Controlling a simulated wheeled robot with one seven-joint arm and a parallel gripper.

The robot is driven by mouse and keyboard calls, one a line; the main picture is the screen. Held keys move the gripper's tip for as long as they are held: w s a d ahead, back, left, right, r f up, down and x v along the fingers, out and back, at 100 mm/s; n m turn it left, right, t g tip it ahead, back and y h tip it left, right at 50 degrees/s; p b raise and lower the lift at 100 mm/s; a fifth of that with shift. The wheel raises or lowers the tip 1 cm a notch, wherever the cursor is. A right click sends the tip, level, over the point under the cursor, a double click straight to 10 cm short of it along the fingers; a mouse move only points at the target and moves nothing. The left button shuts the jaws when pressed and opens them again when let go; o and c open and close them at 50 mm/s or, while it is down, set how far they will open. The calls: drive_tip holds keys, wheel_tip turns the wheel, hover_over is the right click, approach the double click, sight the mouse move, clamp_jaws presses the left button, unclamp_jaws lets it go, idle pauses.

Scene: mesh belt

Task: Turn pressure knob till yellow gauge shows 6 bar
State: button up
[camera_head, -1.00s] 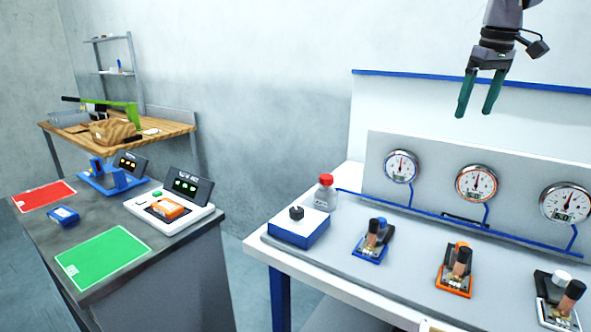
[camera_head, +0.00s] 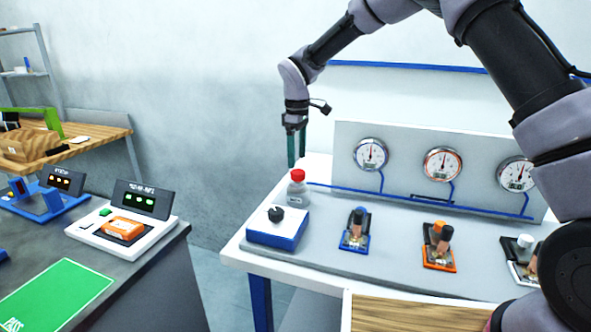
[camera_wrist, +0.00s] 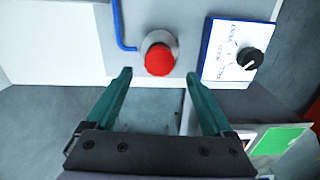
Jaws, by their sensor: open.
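Three round gauges stand on a grey panel. The left one (camera_head: 370,154) has a pale rim, the middle one (camera_head: 441,164) an orange rim, and the right one (camera_head: 516,174) a pale rim. No gauge looks clearly yellow, and the readings are too small to tell. Below them are a blue unit (camera_head: 356,238), an orange unit (camera_head: 438,262) and a white unit (camera_head: 515,270). A black knob (camera_head: 276,214) sits on a blue-and-white box (camera_head: 284,238); it also shows in the wrist view (camera_wrist: 249,58).
A blue tube (camera_head: 340,187) runs along the panel. A dark table (camera_head: 150,265) with devices stands left, across a floor gap.

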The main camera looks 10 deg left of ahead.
sight(298, 172)
wheel_tip(298, 172, down, 5)
drive_tip(key=shift+d+r, duration=0.1)
idle(0.3)
drive_tip(key=c, duration=1.4)
